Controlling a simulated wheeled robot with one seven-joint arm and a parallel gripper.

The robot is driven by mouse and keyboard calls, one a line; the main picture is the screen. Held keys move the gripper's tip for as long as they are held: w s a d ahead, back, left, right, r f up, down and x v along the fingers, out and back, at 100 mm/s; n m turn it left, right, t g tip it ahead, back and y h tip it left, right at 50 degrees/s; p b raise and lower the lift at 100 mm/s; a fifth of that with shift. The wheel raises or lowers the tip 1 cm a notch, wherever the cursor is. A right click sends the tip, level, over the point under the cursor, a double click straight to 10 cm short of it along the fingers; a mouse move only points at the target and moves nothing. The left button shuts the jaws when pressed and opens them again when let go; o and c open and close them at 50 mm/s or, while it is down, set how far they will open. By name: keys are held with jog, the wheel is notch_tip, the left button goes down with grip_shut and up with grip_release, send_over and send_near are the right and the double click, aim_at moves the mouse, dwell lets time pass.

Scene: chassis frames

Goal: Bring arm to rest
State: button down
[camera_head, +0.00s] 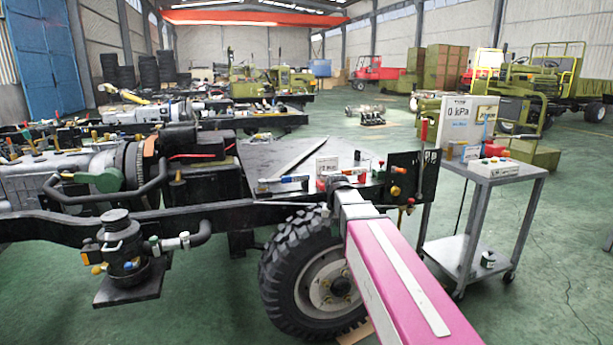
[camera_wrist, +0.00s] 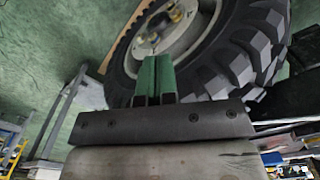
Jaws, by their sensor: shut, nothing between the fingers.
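My gripper (camera_wrist: 154,78) shows in the wrist view, its two green fingers side by side and shut with nothing between them. The fingers point toward the chassis wheel (camera_wrist: 180,38), whose tyre and pale rim fill the top of that view. I cannot tell whether they touch it. In the head view my pink arm link (camera_head: 400,285) reaches from the bottom right up to the chassis corner. My gripper cannot be made out there.
The chassis wheel (camera_head: 308,275) stands close left of my arm. The dark chassis frame (camera_head: 235,212) carries tools and parts. A grey cart (camera_head: 487,172) with a pressure display (camera_head: 458,118) stands to the right. Green floor (camera_head: 570,265) is open at the far right.

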jog(key=s+d+f+n, duration=0.1)
jog(key=s+d+f, duration=0.3)
jog(key=s+f, duration=0.3)
jog(key=s+d+f+n, duration=0.1)
jog(key=s+d+f, duration=0.3)
jog(key=s+f, duration=0.4)
notch_tip(320, 180, down, 4)
jog(key=shift+d+r, duration=0.2)
jog(key=shift+d, duration=0.2)
